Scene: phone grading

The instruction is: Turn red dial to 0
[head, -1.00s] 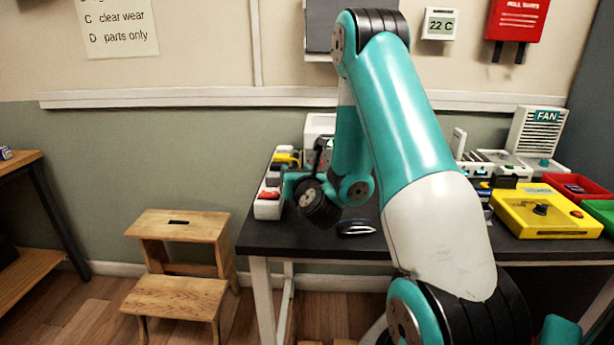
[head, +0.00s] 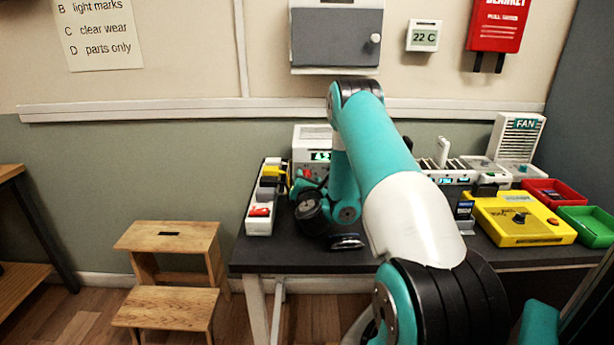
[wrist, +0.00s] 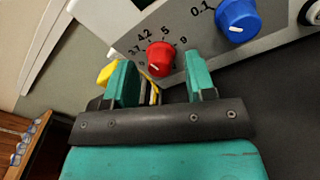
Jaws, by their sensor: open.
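The red dial (wrist: 160,58) is on the grey front panel of a white instrument, with printed numbers such as 4.2 and 5 around it. A small white mark shows on its lower part in the wrist view. My gripper (wrist: 161,76) is open, its two teal fingers on either side of the dial's line and the dial just beyond the tips; I see no contact. In the head view the instrument (head: 311,139) stands at the back left of the dark table, with a red knob (head: 306,174) on its front. My arm partly hides it.
A blue dial (wrist: 238,18) sits right of the red one. A white tray (head: 258,227) with red and yellow items stands left of the instrument. A dark oval object (head: 346,242) lies near the table's front edge. A yellow box (head: 520,216) and red and green bins are at right.

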